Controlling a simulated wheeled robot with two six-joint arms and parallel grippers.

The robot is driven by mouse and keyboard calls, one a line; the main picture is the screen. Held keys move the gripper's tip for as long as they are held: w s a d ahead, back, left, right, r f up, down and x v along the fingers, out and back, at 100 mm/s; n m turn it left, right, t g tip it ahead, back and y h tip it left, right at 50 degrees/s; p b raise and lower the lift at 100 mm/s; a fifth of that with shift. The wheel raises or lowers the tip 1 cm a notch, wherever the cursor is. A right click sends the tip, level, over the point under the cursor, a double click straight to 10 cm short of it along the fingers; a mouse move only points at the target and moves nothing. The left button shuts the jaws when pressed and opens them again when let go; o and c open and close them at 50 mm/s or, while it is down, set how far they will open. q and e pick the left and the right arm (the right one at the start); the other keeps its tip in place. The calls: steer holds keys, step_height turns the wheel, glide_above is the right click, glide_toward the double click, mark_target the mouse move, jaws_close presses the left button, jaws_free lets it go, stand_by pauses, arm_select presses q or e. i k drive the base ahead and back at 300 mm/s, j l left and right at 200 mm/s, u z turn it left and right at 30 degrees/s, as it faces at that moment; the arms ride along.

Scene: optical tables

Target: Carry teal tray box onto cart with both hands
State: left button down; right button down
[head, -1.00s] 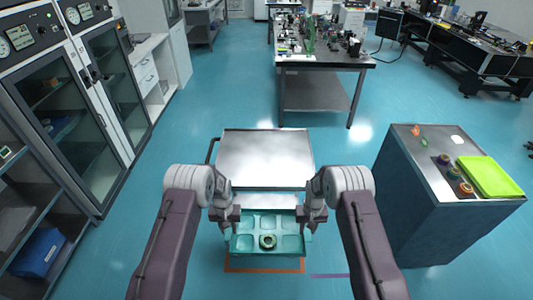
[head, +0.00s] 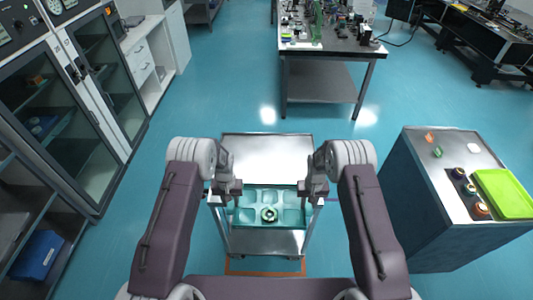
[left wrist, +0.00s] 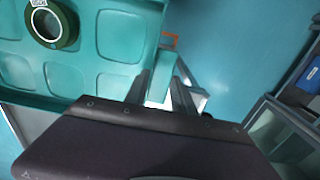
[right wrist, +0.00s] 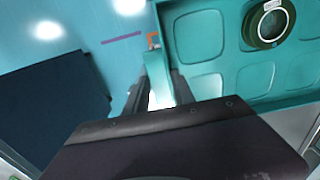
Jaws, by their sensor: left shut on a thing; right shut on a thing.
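The teal tray box (head: 245,216) is level, with shallow square compartments and a dark green ring-shaped part (head: 268,214) inside. The silver cart (head: 268,150) has a flat metal top, and the box overlaps its near part in the head view. I cannot tell whether the box touches the cart top. My left gripper (head: 228,190) is shut on the box's left side wall, and my right gripper (head: 312,190) on its right side wall. The wrist views show the teal wall between the fingers of the left gripper (left wrist: 162,88) and the right gripper (right wrist: 158,80).
An orange floor marking (head: 250,272) lies below the cart's near end. A dark cabinet with a green tray (head: 505,192) stands at the right. Glass-door cabinets (head: 105,85) line the left. A workbench (head: 325,75) stands beyond the cart, with clear floor between.

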mark_target(271, 165)
steer(key=i, duration=0.85)
